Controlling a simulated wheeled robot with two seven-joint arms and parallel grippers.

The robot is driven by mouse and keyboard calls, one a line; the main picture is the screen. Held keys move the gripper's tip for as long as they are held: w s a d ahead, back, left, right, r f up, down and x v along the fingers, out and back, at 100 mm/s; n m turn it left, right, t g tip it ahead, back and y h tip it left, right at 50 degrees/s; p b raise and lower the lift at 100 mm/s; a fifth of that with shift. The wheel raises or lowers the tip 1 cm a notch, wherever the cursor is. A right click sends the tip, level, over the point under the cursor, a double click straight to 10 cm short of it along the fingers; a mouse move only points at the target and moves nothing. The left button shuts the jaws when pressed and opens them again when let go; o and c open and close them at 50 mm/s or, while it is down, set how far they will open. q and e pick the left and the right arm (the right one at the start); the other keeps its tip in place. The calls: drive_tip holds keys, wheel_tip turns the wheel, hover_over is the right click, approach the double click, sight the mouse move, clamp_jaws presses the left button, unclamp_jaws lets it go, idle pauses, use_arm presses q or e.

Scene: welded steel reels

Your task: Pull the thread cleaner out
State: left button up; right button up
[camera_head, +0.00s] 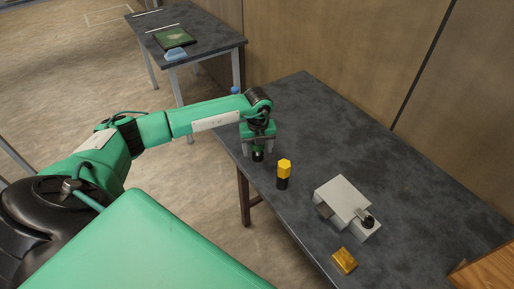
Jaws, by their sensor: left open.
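My left gripper (258,150) points down over the left edge area of the near dark table, its fingers apart. A small dark piece shows between the fingers; I cannot tell whether it is a separate object. A yellow-topped black item (284,173) stands upright just right of and nearer than the gripper, apart from it. A grey box-shaped device (343,203) with a black and silver knob-like part (367,220) sits farther right. I cannot tell for certain which of these is the thread cleaner. My right gripper is not in view.
The near dark table (330,125) is clear at the back. A golden-yellow block (344,261) lies near the front edge. A wooden piece (488,271) is at the lower right. A second table (207,32) behind holds a green-topped tray (174,38) and a blue item (175,54).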

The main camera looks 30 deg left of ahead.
use_arm(q)
drive_tip(key=c, duration=1.4)
drive_tip(key=shift+c, duration=0.2)
drive_tip(key=shift+r, duration=0.4)
drive_tip(key=shift+r+p, duration=0.3)
drive_tip(key=shift+p, duration=0.1)
drive_tip(key=shift+r+p, duration=1.45)
drive_tip(key=shift+r, duration=0.8)
drive_tip(key=shift+r+p, duration=1.25)
drive_tip(key=shift+r, duration=0.85)
